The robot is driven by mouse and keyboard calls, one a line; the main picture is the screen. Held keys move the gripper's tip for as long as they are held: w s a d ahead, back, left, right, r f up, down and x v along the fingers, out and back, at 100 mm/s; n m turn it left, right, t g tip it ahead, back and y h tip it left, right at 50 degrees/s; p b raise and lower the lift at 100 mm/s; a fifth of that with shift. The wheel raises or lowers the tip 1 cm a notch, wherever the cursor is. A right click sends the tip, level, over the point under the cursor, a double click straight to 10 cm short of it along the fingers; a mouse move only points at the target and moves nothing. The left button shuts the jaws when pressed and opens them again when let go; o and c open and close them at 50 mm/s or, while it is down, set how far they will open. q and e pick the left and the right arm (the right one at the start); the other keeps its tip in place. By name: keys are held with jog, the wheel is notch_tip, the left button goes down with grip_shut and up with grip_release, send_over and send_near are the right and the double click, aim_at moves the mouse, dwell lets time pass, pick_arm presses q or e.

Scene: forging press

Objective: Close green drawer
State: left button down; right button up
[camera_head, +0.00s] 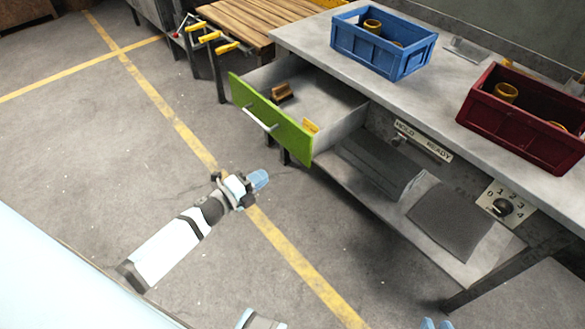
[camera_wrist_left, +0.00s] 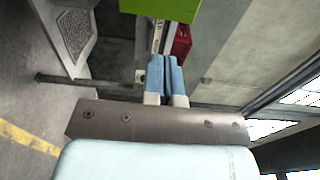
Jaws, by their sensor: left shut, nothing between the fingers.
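The green drawer (camera_head: 270,117) is pulled out of the workbench, its green front angled toward the lower left. It has a pale bar handle (camera_head: 260,118). A brown brush-like item (camera_head: 281,91) and a small yellow item (camera_head: 310,126) are at the drawer. My left gripper (camera_head: 260,179) is shut and empty, in front of and below the drawer front, apart from it. In the left wrist view, its blue fingers (camera_wrist_left: 166,78) point toward the green panel (camera_wrist_left: 160,8) at the top. Blue tips of my right gripper (camera_head: 436,323) show at the bottom edge; most of it is hidden.
A blue crate (camera_head: 382,46) and a dark red crate (camera_head: 520,118), both with yellow-brown parts, stand on the bench top (camera_head: 440,90). A lower shelf (camera_head: 440,235) is under the bench. A wooden-topped table (camera_head: 250,22) with clamps stands behind the drawer. The floor at left is clear.

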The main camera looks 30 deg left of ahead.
aim_at(305, 150)
pick_arm(q)
jog(key=b+x, duration=0.1)
jog(key=x, duration=1.3)
pick_arm(e)
jog(key=shift+w+a, duration=0.1)
jog(key=shift+w, duration=0.1)
